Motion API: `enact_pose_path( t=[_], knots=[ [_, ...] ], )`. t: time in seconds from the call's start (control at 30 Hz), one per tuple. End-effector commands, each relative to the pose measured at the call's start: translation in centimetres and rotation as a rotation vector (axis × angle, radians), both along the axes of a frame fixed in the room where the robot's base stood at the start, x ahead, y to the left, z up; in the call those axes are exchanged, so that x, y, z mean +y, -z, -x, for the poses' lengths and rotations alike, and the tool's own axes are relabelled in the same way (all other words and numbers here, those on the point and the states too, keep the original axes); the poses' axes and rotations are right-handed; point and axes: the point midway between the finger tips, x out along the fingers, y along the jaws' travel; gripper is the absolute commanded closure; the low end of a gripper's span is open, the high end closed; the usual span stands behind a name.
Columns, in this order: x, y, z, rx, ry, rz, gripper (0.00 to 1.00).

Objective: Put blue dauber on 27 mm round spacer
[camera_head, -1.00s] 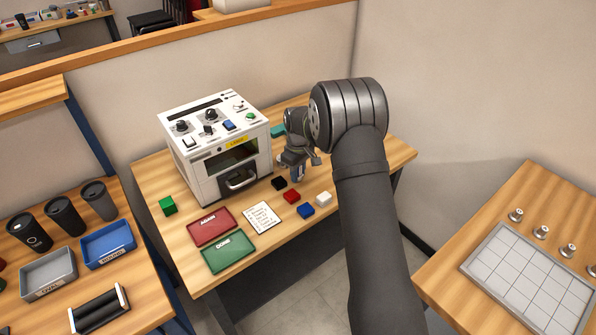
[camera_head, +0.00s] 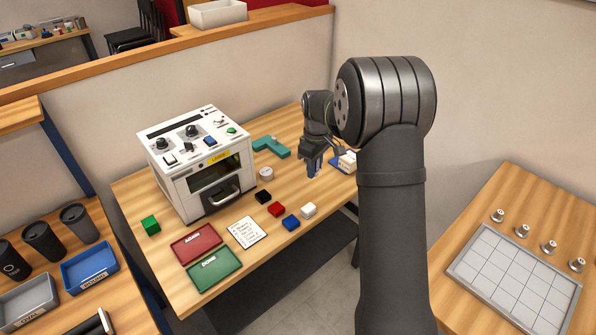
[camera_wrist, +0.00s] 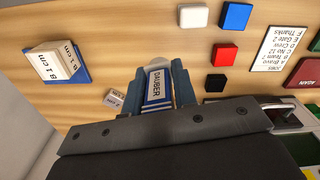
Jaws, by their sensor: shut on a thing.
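My gripper (camera_head: 313,172) is shut on the blue dauber (camera_wrist: 157,88), which has a white label reading DAUBER and a pale end. In the head view the dauber is mostly hidden by the fingers, above the right part of the workbench. A short pale round piece (camera_head: 266,174), which looks like the round spacer, stands on the bench in front of the laser machine's right corner. Its size marking cannot be read. My gripper is to its right, apart from it.
The laser machine (camera_head: 200,170) stands left of the spacer, and a teal angled piece (camera_head: 271,147) lies behind it. Black (camera_head: 263,196), red (camera_head: 276,209), blue (camera_head: 291,223) and white (camera_head: 309,209) blocks lie in front. A blue-and-white labelled block (camera_wrist: 58,64) sits beyond my gripper.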

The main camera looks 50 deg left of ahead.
Motion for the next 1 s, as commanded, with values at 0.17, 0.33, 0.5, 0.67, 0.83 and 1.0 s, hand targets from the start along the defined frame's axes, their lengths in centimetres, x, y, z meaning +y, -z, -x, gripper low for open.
enact_pose_path(
  t=[0.17, 0.33, 0.5, 0.67, 0.83, 1.0],
  knots=[
    [-0.2, -0.8, -0.6, 0.000, -0.068, 0.000, 0.96],
    [1.4, -1.3, -1.0, 0.000, -0.288, 0.000, 0.96],
    [3.6, -1.9, -1.3, -0.001, -0.582, 0.000, 0.96],
    [5.6, -2.6, -1.4, -0.001, -0.860, 0.000, 0.96],
    [7.3, -3.1, -1.5, -0.001, -1.114, 0.000, 0.96],
    [8.3, -3.5, -1.5, -0.001, -1.278, 0.000, 0.96]
  ],
)
